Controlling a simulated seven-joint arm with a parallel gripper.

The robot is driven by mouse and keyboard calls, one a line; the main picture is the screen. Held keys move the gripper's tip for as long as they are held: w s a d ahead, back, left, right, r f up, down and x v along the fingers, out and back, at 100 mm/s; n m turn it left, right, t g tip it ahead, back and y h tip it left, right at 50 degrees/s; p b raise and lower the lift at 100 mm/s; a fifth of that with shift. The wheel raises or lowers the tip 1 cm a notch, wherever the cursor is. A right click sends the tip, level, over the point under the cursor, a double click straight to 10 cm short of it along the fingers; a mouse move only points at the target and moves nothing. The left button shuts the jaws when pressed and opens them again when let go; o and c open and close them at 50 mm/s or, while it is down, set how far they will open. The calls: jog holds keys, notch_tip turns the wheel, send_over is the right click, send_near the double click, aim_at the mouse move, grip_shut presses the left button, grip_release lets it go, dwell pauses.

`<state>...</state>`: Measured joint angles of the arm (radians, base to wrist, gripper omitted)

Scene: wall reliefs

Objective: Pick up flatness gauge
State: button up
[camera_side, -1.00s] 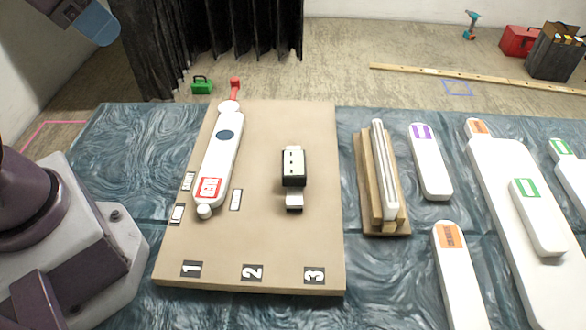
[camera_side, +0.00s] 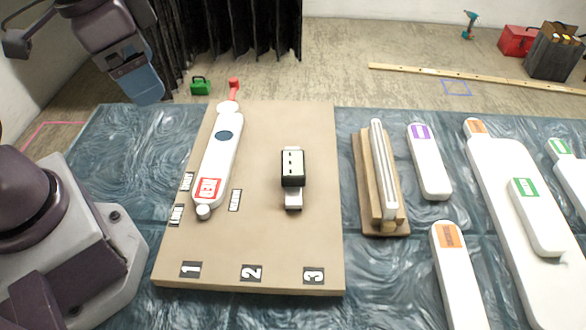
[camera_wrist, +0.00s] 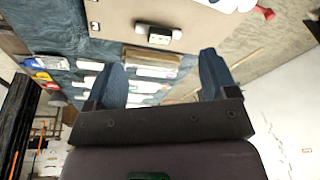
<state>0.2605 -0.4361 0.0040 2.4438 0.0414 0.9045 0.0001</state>
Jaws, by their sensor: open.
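No readable label tells me which item is the flatness gauge. A straight pale bar in a wooden holder (camera_side: 385,185) stands on the cloth right of the board; in the wrist view the holder (camera_wrist: 150,62) shows between my fingers. A small black-and-white block on a pale strip (camera_side: 292,170) lies on the board; it also shows in the wrist view (camera_wrist: 158,38). A long white tool with a red label and red tip (camera_side: 220,155) lies left of it. My gripper (camera_side: 148,98) is at the upper left, above and apart from everything, blue fingers open and empty (camera_wrist: 163,65).
The tan board (camera_side: 270,245) carries numbers 1, 2, 3. Several white blocks with coloured labels, including a purple one (camera_side: 430,165), fill the right side of the blue cloth (camera_side: 120,150). A black curtain (camera_side: 230,35) hangs behind.

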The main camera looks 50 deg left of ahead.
jog(key=w+d+f+m+g+y, duration=0.3)
jog(key=d+f+m+y, duration=0.2)
jog(key=d+f+m, duration=0.4)
jog(key=m+t+y, duration=0.6)
jog(key=m+t, duration=0.1)
jog(key=m, duration=0.5)
send_near(293, 178)
jog(key=s, duration=0.2)
jog(key=s+f, duration=0.2)
jog(key=s, duration=0.1)
jog(key=shift+s+a+f, duration=0.2)
jog(key=shift+s+a, duration=0.15)
jog(key=w+d+t, duration=0.1)
jog(key=w+d+r+m+t, duration=0.1)
jog(key=w, duration=0.1)
jog(key=shift+m+h, duration=0.3)
jog(key=shift+w+a+r+m+t, duration=0.15)
jog(key=shift+w+m+t, duration=0.1)
jog(key=shift+m+t, duration=0.05)
jog(key=x, duration=0.7)
jog(key=shift+a, duration=0.2)
jog(key=shift+a+r+x, duration=0.1)
jog(key=shift+r+x, duration=0.05)
jog(key=shift+x, duration=1.2)
jog(key=shift+a+r+x, duration=0.1)
jog(key=shift+x, duration=1.2)
jog(key=c, duration=1.1)
